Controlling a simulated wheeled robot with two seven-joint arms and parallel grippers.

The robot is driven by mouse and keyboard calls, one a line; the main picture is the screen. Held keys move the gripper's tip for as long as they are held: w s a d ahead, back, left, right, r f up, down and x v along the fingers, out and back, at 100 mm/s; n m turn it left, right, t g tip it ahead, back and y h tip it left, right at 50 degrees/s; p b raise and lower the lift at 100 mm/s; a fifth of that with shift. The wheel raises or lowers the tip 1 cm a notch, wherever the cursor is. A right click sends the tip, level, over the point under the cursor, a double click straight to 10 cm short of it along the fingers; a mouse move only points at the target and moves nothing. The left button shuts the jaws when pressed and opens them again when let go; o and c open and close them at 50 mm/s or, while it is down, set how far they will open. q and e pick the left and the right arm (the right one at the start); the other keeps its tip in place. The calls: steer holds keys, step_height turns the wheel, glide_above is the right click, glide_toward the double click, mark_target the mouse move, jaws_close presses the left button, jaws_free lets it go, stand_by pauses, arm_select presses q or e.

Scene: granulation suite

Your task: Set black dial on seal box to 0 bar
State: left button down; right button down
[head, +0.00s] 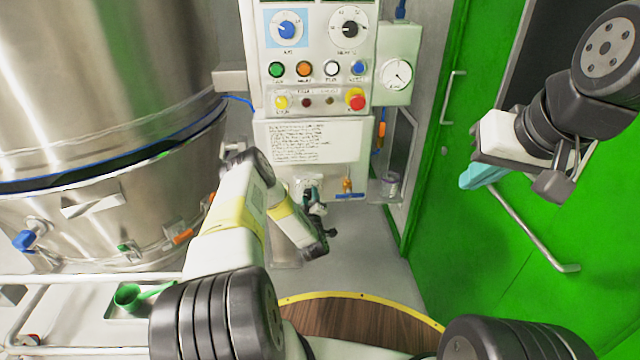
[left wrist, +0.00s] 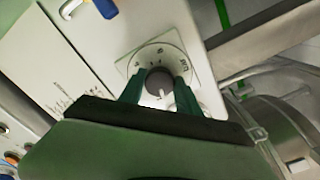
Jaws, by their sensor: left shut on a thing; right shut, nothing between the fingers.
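In the left wrist view, the black dial (left wrist: 158,80) sits on a round pale scale plate on the white seal box (left wrist: 115,55). My left gripper (left wrist: 157,95) is shut on the dial, one green finger on each side. A white pointer mark shows on the dial's lower part in that view. The scale figures are too small to read surely. In the head view my left arm reaches down below the control panel and largely hides the dial and the box. My right gripper (head: 482,175), with light blue fingertips, is shut and empty at the right, in front of the green door.
The control panel (head: 315,60) has a blue knob, another black dial (head: 349,28) and several buttons. A round gauge (head: 397,74) is beside it. A large steel vessel (head: 100,90) stands left. The green door (head: 470,230) with bar handles is right. A green cup (head: 127,297) sits lower left.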

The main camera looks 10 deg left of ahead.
arm_select(q)
steer(key=n, duration=0.4)
steer(key=shift+n, duration=0.3)
steer(key=n, duration=0.4)
steer(key=shift+d+n, duration=0.1)
steer(key=shift+n, duration=0.2)
steer(key=c, duration=0.9)
jaws_free()
steer(key=shift+o, duration=0.2)
steer(key=shift+s, duration=0.1)
steer(key=v, duration=0.7)
steer(key=shift+s, duration=0.35)
